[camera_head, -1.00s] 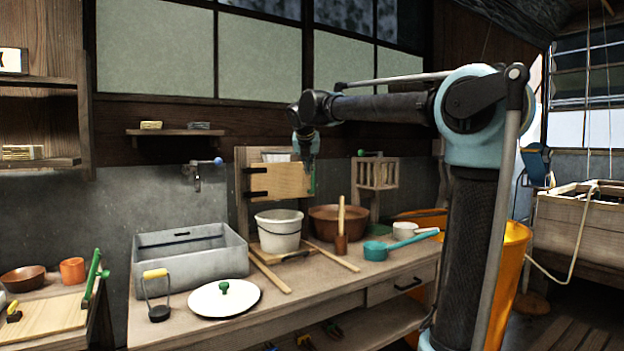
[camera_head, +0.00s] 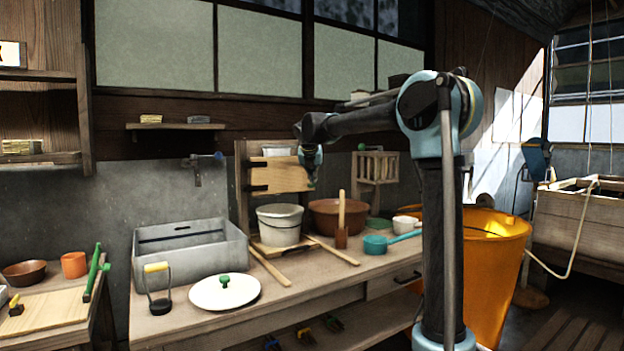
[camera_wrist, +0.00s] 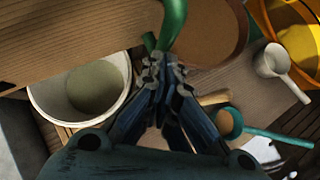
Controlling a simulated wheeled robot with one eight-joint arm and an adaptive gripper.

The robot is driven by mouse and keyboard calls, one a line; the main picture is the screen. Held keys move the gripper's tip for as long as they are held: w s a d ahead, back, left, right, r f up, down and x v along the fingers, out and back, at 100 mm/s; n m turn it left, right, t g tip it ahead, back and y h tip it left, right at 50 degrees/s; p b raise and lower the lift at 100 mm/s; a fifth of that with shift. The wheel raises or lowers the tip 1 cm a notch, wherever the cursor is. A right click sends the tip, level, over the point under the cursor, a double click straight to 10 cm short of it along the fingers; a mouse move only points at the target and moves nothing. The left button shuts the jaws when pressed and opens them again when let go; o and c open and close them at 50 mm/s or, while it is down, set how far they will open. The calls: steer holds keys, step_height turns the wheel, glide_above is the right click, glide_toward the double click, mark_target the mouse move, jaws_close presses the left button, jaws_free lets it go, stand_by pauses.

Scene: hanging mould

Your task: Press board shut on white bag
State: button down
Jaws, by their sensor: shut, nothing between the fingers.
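The wooden board (camera_head: 278,178) hangs on black hinges at its left side, in front of an upright wooden back board (camera_head: 243,205). A strip of the white bag (camera_head: 275,150) shows above the board's top edge; the rest is hidden behind it. I cannot tell how wide the gap is. My gripper (camera_head: 312,182) is at the board's right edge, pointing down. In the wrist view my gripper (camera_wrist: 165,75) is shut and empty, close to a green handle (camera_wrist: 172,25) beside the board (camera_wrist: 70,40). I cannot tell whether they touch.
A white bucket (camera_head: 279,228) stands below the board, with a brown bowl (camera_head: 327,215) to its right. A teal ladle (camera_head: 378,245) and a grey metal box (camera_head: 192,255) are on the bench. A small wooden rack (camera_head: 377,172) stands right of my gripper.

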steer(key=shift+w, duration=0.15)
steer(key=shift+w+a, duration=0.15)
steer(key=shift+w, duration=0.45)
steer(key=shift+w+a, duration=0.15)
steer(key=shift+w, duration=0.45)
steer(key=shift+r, duration=0.1)
